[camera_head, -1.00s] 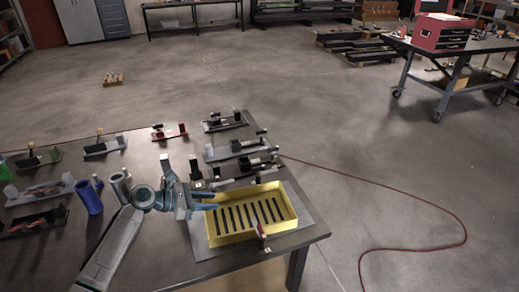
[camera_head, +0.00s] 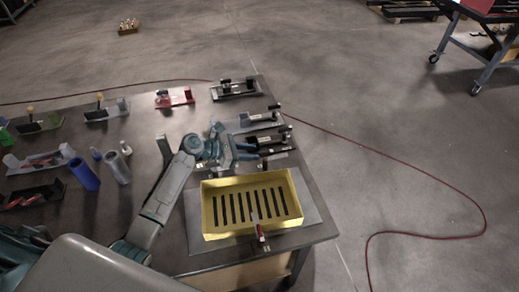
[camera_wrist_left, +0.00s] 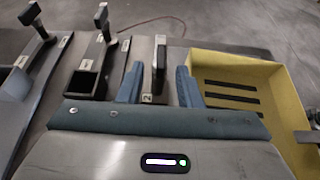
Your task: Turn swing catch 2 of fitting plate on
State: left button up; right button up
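Several fittings with black-handled swing catches stand along the table's right side. In the left wrist view, a dark upright catch handle (camera_wrist_left: 160,58) rises between my left gripper's fingers (camera_wrist_left: 160,86), beside a label that reads 2. The fingers are open, with a gap visible on both sides of the handle. In the head view my left gripper (camera_head: 248,151) is at the dark catches (camera_head: 268,140), just behind the yellow tray. The gripper partly hides the base under the catch. My right gripper is not in view.
The yellow slotted tray (camera_head: 205,212) stands close in front of the gripper. Two more catches (camera_wrist_left: 103,25) stand to the left in the wrist view. A red fitting (camera_head: 175,97), blue cylinder (camera_head: 84,175) and grey cylinder (camera_head: 117,166) are on the table. A red hose (camera_head: 420,165) lies on the floor.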

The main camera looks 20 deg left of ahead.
aim_at(259, 153)
pick_arm(q)
jog(key=shift+p+x, duration=0.35)
jog(key=shift+x, duration=1.4)
